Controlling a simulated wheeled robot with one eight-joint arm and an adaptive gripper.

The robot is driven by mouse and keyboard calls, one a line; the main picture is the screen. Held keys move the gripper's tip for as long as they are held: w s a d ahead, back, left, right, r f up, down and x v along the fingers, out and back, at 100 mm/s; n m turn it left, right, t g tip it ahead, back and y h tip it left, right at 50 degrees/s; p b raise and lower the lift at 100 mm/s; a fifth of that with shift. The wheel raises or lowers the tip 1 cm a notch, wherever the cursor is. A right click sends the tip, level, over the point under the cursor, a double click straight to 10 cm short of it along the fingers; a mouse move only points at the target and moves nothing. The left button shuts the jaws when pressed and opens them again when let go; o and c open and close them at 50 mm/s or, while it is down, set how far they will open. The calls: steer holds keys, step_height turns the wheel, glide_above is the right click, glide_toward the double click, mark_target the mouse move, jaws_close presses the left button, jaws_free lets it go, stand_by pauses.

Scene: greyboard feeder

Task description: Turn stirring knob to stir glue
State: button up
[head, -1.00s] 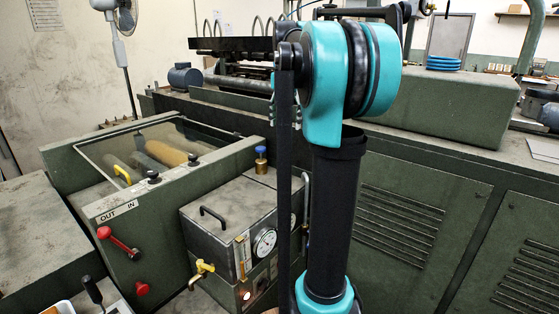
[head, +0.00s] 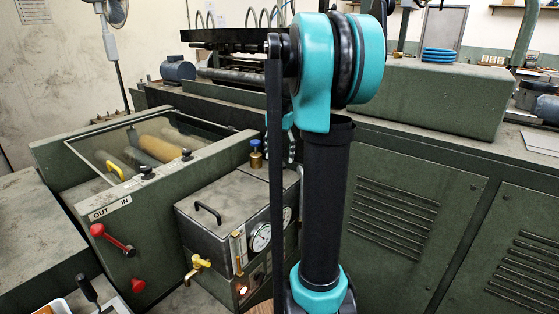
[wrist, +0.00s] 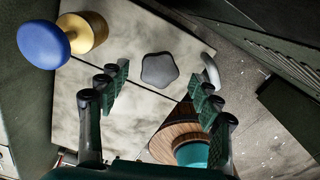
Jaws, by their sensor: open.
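The grey glue unit (head: 222,190) is a metal box with a flat lid, a black handle and front gauges. In the wrist view, a dark grey five-lobed knob (wrist: 163,70) sits on the lid (wrist: 120,125). A blue-capped brass knob (wrist: 43,45) stands at the upper left there; it also shows at the unit's back in the head view (head: 256,153). My gripper (wrist: 162,88) is open and empty. Its fingers appear on either side of the lobed knob, apart from it; the height gap is unclear. In the head view my arm hides most of the gripper and the lobed knob.
A grey lid handle (wrist: 211,72) is close to the right finger. A roller housing (head: 130,205) with a red lever (head: 112,240) stands left of the unit. A long green cabinet (head: 400,210) runs behind and to the right. A brass tap (head: 196,268) juts out in front.

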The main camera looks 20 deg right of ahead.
steer(key=shift+f, duration=1.2)
steer(key=shift+c, duration=0.4)
steer(key=c, duration=1.1)
steer(key=shift+o, duration=0.2)
steer(key=shift+m, duration=0.5)
